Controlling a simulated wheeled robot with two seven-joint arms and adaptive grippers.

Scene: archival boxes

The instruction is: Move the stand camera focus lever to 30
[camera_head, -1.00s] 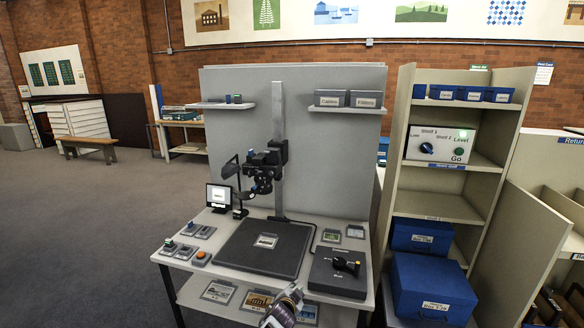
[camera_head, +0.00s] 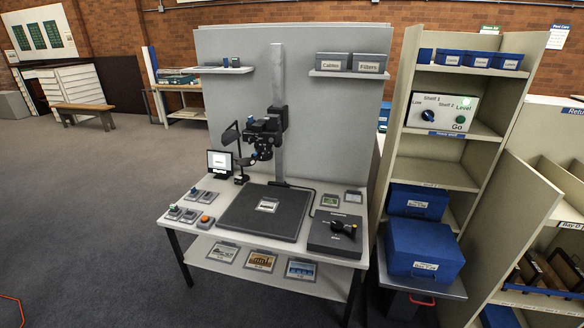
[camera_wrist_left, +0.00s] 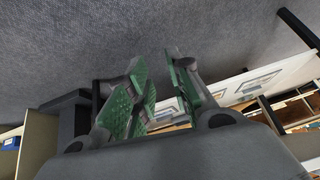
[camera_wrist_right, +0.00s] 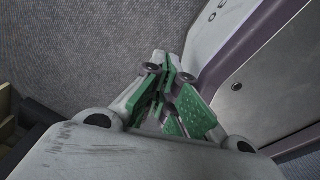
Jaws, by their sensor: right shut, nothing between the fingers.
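The stand camera (camera_head: 262,137) is a dark camera on a grey upright column (camera_head: 278,110), above a dark baseboard (camera_head: 262,226) on the workbench. A scale or a mark reading 30 is too small to make out. A flat dark box (camera_head: 337,240) with a small black lever (camera_head: 343,228) sits at the bench's right front; I cannot tell whether this is the focus lever. Neither gripper shows in the head view. My left gripper (camera_wrist_left: 158,72) is open and empty in the left wrist view. My right gripper (camera_wrist_right: 163,62) is shut and empty in the right wrist view.
Small controls, including an orange button (camera_head: 205,220), line the bench's left side. A small screen (camera_head: 220,162) stands behind them. A shelf unit (camera_head: 435,175) with blue boxes (camera_head: 424,250) stands close on the right. Open grey floor (camera_head: 80,220) lies left.

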